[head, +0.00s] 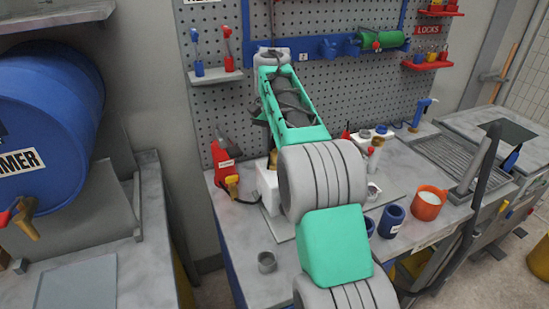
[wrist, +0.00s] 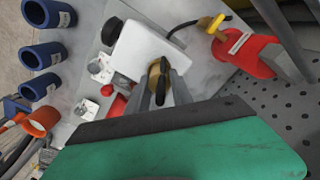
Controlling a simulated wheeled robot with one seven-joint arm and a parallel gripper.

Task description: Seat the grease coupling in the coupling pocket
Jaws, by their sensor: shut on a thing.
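In the wrist view my gripper (wrist: 161,97) points down, its two grey fingers close together at a short brass piece with a black part, which looks like the grease coupling (wrist: 154,76). The fingers are shut on it, and they hide part of it. It is right at the near edge of a white block (wrist: 145,48); whether it touches the block cannot be told. In the head view a brass bit (head: 272,160) shows above the white block (head: 266,186), and my arm hides the gripper. I cannot make out which opening is the coupling pocket.
Several blue cups (wrist: 42,56) and an orange cup (head: 428,203) stand on the bench. A red tool (head: 222,165) with a yellow-ended cable stands left of the block. The pegboard (head: 215,110) rises close behind.

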